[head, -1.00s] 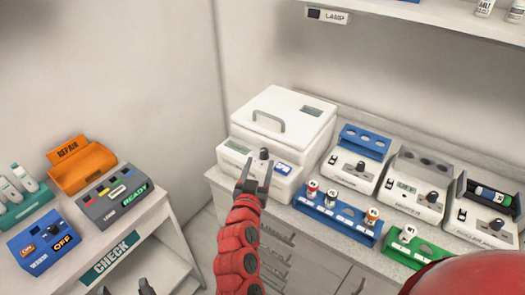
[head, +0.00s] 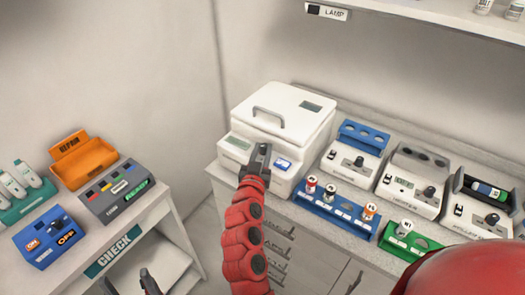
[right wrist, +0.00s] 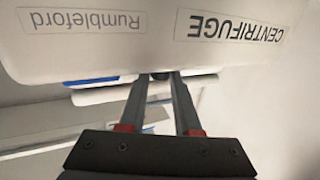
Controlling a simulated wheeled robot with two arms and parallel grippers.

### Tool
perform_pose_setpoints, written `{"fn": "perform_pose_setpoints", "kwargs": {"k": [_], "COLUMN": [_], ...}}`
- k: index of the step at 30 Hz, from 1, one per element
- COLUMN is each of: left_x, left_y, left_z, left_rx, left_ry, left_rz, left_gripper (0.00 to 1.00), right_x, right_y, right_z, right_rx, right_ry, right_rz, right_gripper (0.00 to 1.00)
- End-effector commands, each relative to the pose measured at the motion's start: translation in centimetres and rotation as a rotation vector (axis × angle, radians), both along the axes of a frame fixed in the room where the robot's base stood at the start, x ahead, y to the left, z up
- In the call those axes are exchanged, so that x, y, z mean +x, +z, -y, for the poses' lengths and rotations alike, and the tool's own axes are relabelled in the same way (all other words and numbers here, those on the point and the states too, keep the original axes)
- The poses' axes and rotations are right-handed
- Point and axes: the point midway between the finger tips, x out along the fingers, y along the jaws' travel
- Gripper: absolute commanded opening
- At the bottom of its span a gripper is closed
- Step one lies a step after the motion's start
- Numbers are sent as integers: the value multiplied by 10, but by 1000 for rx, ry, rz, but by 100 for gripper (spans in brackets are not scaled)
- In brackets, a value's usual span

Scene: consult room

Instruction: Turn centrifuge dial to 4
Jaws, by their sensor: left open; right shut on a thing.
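The white centrifuge (head: 300,122), with a grey lid handle and a small display on its front, stands at the left end of the counter. Its underside and front label show upside down in the right wrist view (right wrist: 150,45). My right gripper (head: 261,150) is at the front panel, shut on the dark dial (right wrist: 161,76), which shows only as a small dark piece between the fingertips in the right wrist view. The gripper hides the dial in the head view, and its setting cannot be read. My left gripper (head: 128,284) is open and empty at the lower left edge.
Several white devices with dials, such as the heater (head: 410,183), stand right of the centrifuge. A blue vial rack (head: 333,211) and a green rack (head: 393,240) line the counter front. A check cart (head: 165,212) with boxes stands left. A shelf hangs above.

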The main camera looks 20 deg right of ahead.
Motion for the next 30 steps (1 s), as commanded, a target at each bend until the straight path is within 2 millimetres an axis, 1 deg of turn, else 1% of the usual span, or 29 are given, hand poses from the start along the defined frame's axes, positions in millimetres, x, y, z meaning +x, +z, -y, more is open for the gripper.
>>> {"fn": "perform_pose_setpoints", "kwargs": {"k": [5, 8, 11, 15, 18, 21, 24, 30], "left_x": [0, 0, 0, 0, 0, 0, 0, 0], "left_y": [0, 6, 23, 55, 73, 85, 90, 88], "left_z": [0, 0, 0, 0, 0, 0, 0, 0], "left_rx": [0, 0, 0, 0, 0, 0, 0, 0], "left_ry": [0, 0, 0, 0, 0, 0, 0, 0], "left_rz": [0, 0, 0, 0, 0, 0, 0, 0], "left_gripper": [72, 72, 72, 72, 72, 72, 72, 72], "right_x": [0, 0, 0, -1, -1, -1, -2, -2], "right_y": [0, 2, 4, 8, 7, 6, 4, 0], "right_z": [0, 1, 3, 5, 4, 5, 6, 6], "right_rx": [0, -1, -3, -3, -6, -5, -1, 1], "right_ry": [0, 9, 51, 140, 197, 235, 255, 264], "right_rz": [0, -4, -12, -13, -12, -5, -3, 0], "right_gripper": [0, 0, 0, 0, 0, 0, 0, 0]}}
